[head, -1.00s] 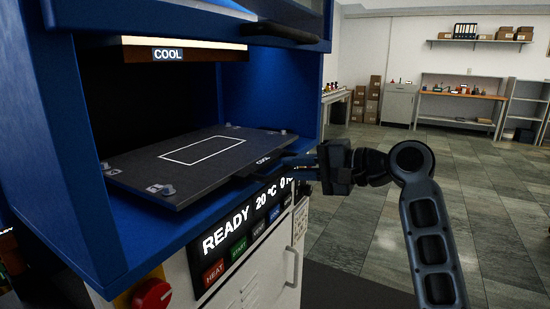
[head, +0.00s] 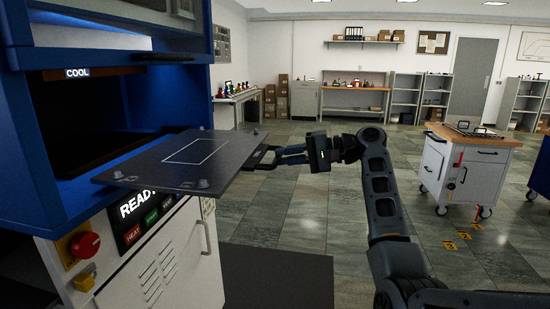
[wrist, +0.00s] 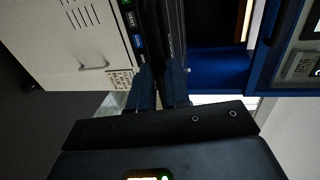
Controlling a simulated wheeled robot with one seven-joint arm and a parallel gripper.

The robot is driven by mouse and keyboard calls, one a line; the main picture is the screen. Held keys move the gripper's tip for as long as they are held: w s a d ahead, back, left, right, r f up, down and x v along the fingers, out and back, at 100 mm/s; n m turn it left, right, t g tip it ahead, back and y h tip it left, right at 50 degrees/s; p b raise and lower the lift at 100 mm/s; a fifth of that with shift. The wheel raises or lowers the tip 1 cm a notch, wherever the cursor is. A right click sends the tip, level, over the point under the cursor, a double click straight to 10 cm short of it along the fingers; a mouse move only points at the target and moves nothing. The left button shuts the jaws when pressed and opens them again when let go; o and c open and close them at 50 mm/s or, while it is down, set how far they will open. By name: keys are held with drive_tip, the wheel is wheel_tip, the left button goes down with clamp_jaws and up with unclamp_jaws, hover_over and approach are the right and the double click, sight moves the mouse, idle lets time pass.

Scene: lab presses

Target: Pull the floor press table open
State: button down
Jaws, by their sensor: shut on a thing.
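The floor press (head: 20,150) is a blue frame on a white cabinet at the left of the head view. Its dark table (head: 175,163), a flat plate with a white rectangle outline and corner fittings, sticks well out of the opening towards the right. My gripper (head: 268,156) is shut on the table's front handle (head: 262,160), at the plate's right edge. In the wrist view my gripper's fingers (wrist: 160,88) close around a dark bar at the table's front; the exact contact is dark and partly hidden.
A red stop knob (head: 84,245) and button panel are on the press front. A white cart with wooden top (head: 465,165) stands at the right. A dark mat (head: 275,280) lies before the press. The tiled floor between them is clear.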

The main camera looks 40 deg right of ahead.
drive_tip(key=shift+s+d+f, duration=0.1)
drive_tip(key=shift+s+d, duration=0.2)
drive_tip(key=shift+s, duration=0.05)
drive_tip(key=c, duration=1.4)
unclamp_jaws()
drive_tip(key=shift+s+d, duration=0.1)
drive_tip(key=shift+b+v, duration=0.7)
drive_tip(key=shift+v, duration=3.2)
